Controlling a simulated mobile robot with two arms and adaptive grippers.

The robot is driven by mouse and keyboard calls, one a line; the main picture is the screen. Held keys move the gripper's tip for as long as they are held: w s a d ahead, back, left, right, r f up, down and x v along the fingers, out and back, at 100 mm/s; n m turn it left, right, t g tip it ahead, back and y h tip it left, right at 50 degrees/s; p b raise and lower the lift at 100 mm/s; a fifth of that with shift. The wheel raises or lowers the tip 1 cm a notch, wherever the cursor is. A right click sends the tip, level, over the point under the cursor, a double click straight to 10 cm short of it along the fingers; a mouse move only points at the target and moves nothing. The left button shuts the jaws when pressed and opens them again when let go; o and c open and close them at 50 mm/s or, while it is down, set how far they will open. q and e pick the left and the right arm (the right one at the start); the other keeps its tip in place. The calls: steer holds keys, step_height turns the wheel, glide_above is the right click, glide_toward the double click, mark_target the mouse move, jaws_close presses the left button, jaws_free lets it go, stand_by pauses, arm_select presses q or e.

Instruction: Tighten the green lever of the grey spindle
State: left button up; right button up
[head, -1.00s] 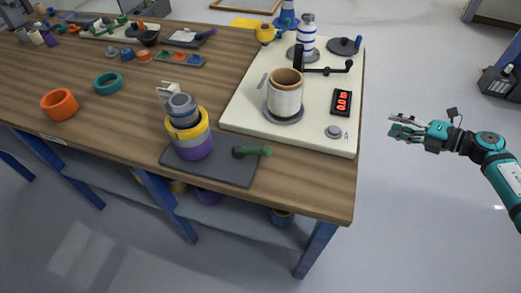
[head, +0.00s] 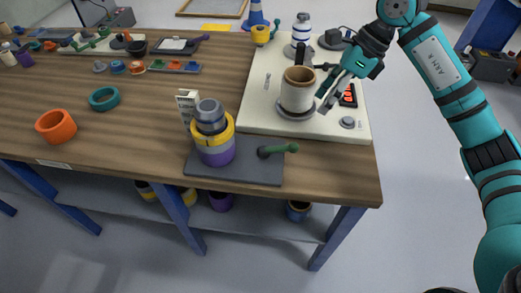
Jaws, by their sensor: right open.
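The green lever (head: 283,149) sticks out to the right from a dark knob on the dark grey base plate (head: 255,174) near the table's front edge. On that plate stands a stack of purple, yellow and grey rings (head: 214,138); the grey spindle (head: 209,112) seems to be its grey top part. My right gripper (head: 322,99) is open and empty. It hangs above the cream board, just right of the white roll (head: 297,92) and up and to the right of the lever. I cannot tell whether it touches the roll. My left gripper is out of view.
The cream board (head: 262,110) carries the roll, a black crank arm, a red display (head: 349,95) partly hidden by my gripper, and a small knob (head: 347,122). A small white box (head: 187,105) stands behind the stack.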

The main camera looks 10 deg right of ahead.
steer(key=a, duration=0.1)
glide_toward(292, 143)
steer(key=f, duration=0.1)
steer(key=p+x, duration=0.1)
steer(key=x, duration=0.9)
steer(key=shift+a+p, duration=0.2)
steer(key=shift+p, duration=0.1)
steer(key=shift+a+f, duration=0.25)
steer(key=shift+f, duration=0.3)
steer(key=shift+c, duration=0.5)
jaws_close()
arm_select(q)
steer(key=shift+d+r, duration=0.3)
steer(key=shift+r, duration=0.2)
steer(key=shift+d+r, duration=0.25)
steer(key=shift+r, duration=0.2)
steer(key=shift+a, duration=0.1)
